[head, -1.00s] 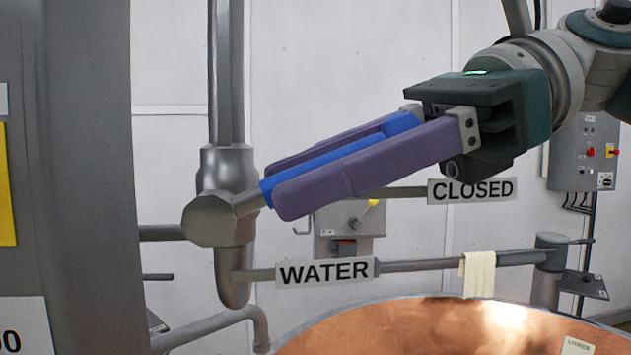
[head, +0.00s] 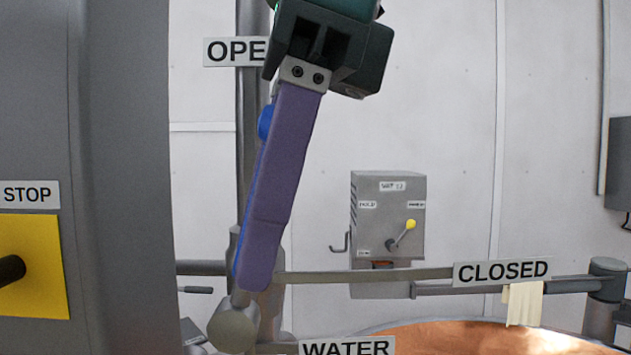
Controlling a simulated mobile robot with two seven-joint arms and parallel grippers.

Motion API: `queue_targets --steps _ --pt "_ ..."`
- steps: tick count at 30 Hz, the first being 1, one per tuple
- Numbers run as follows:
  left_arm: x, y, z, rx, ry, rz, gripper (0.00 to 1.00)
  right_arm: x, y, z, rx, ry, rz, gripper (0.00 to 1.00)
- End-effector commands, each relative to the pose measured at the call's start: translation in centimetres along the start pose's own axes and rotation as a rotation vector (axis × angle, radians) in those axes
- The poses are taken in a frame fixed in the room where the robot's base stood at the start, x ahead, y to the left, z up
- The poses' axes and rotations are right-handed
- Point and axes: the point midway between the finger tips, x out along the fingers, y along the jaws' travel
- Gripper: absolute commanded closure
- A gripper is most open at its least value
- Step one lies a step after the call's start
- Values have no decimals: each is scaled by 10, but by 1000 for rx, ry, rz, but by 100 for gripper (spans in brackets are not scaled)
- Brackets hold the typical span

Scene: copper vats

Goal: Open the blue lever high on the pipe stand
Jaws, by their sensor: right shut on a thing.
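The blue lever (head: 265,122) stands almost upright on the pipe stand, its top leaning a little to the right. Most of it is hidden behind the purple fingers of my right gripper (head: 258,272), which is shut on it from above. The lever's pivot, a round grey valve hub (head: 234,328), is low in the picture. An open-position sign (head: 232,52), partly covered by my gripper, is at the top beside the pipe. The CLOSED sign (head: 502,272) is to the right on a rod. My left gripper is out of view.
A WATER sign (head: 347,347) is at the bottom edge. A grey cabinet (head: 105,130) with a STOP label and yellow panel fills the left. A copper vat (head: 490,338) is at lower right, below a rail with a cloth (head: 523,304). A grey switch box (head: 388,215) is behind.

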Motion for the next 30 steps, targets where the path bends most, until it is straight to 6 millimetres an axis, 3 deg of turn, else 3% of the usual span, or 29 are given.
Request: queue_targets --steps 3,10,30 --pt "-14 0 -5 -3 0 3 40 -4 -1 14 -7 84 19 100" --pt "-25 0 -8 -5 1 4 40 0 -3 21 -5 202 43 100" --pt "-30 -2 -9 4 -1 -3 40 5 -4 24 -8 266 56 100"
